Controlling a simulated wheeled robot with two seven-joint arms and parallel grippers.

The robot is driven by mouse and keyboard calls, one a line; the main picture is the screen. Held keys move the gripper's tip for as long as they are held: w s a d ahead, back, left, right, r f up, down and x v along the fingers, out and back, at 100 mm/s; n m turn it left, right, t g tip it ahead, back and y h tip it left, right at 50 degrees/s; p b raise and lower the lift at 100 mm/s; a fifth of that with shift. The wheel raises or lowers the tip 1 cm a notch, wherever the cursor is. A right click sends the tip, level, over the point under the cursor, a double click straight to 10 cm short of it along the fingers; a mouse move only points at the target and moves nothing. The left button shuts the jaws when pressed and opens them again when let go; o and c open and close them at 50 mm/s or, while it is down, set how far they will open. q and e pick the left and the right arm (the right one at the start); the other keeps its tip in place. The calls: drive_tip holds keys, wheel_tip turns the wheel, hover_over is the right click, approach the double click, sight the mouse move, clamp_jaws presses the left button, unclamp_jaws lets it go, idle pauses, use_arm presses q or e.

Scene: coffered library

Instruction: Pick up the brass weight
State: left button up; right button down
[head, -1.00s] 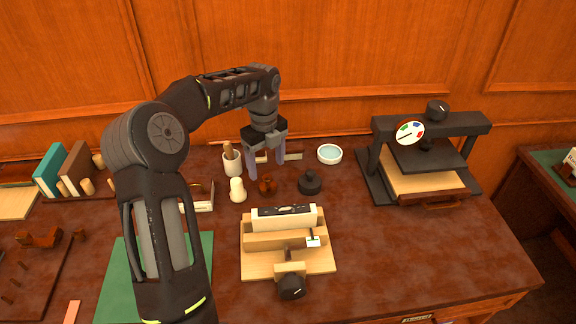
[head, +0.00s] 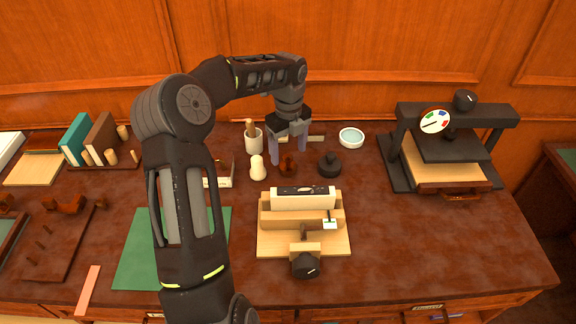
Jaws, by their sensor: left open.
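The brass weight (head: 288,168) is a small, dark coppery piece standing on the brown desktop, behind the wooden clamp block. My left gripper (head: 288,158) is open and points down at it. Its two grey-violet fingers show to the left and right of the weight's upper part. I cannot tell whether either finger touches it. My right gripper is out of view.
Close by stand a cream pear-shaped piece (head: 257,168) on the left and a black knobbed piece (head: 329,165) on the right. A cup with a tool (head: 254,143) is behind left. The wooden clamp block (head: 335,243) is in front. A black press (head: 398,170) stands right.

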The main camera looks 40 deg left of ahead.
sight(288, 156)
use_arm(q)
wheel_tip(288, 156, down, 5)
drive_tip(key=shift+s+f+p, duration=0.1)
drive_tip(key=shift+s+p, duration=0.05)
drive_tip(key=shift+p, duration=0.6)
drive_tip(key=shift+c, duration=0.4)
clamp_jaws()
idle(0.5)
